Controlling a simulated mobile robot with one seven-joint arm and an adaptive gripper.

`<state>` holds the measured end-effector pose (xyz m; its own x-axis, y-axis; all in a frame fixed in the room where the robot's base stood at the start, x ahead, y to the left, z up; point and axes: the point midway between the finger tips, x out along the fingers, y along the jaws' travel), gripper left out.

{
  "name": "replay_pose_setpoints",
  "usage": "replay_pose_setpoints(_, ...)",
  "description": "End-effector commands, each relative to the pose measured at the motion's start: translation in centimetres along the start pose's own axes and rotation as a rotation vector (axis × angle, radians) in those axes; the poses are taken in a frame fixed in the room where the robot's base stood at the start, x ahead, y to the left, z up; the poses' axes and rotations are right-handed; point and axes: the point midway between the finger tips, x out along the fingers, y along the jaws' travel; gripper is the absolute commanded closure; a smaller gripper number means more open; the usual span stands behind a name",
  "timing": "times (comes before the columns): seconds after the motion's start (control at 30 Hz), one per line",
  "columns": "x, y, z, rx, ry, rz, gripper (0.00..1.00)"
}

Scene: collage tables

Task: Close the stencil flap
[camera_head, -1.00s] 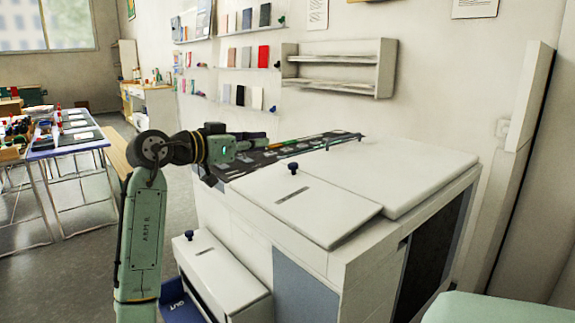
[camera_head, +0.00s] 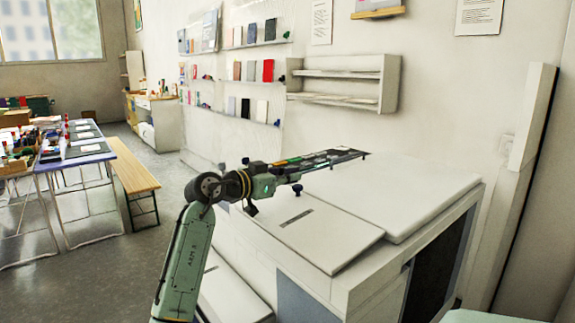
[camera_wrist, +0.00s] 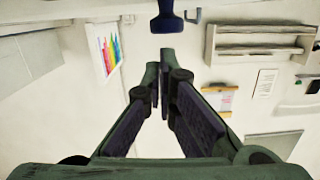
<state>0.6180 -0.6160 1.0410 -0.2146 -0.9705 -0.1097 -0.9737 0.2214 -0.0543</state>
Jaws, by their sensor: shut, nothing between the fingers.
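A white flap (camera_head: 325,238) with a dark slot lies nearly flat on top of the white cabinet. Its dark blue knob (camera_head: 298,189) stands at its far left edge. A second white slotted panel (camera_head: 232,292) sits lower at the left, partly hidden by my arm. I cannot tell which is the stencil flap. My gripper (camera_head: 294,179) is shut and empty, close to the upper knob in the head view. In the wrist view my fingertips (camera_wrist: 158,62) point toward a dark blue knob (camera_wrist: 167,22), with a gap between them.
A raised white lid (camera_head: 405,195) adjoins the upper flap on the right. A dark strip with small items (camera_head: 320,160) runs along the cabinet's back. A wall shelf (camera_head: 340,85) hangs above. A bench (camera_head: 135,170) and work table (camera_head: 75,160) stand left, with open floor nearby.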

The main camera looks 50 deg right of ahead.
Motion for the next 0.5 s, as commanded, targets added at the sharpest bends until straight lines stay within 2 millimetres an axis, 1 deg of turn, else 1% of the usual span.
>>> replay_pose_setpoints(0.13,0.10,0.03,0.47,0.000,-0.001,0.001,1.00)
replay_pose_setpoints(0.4,0.12,0.03,0.43,0.001,-0.003,0.001,1.00)
replay_pose_setpoints(0.5,0.52,0.09,0.41,0.001,-0.043,0.004,1.00)
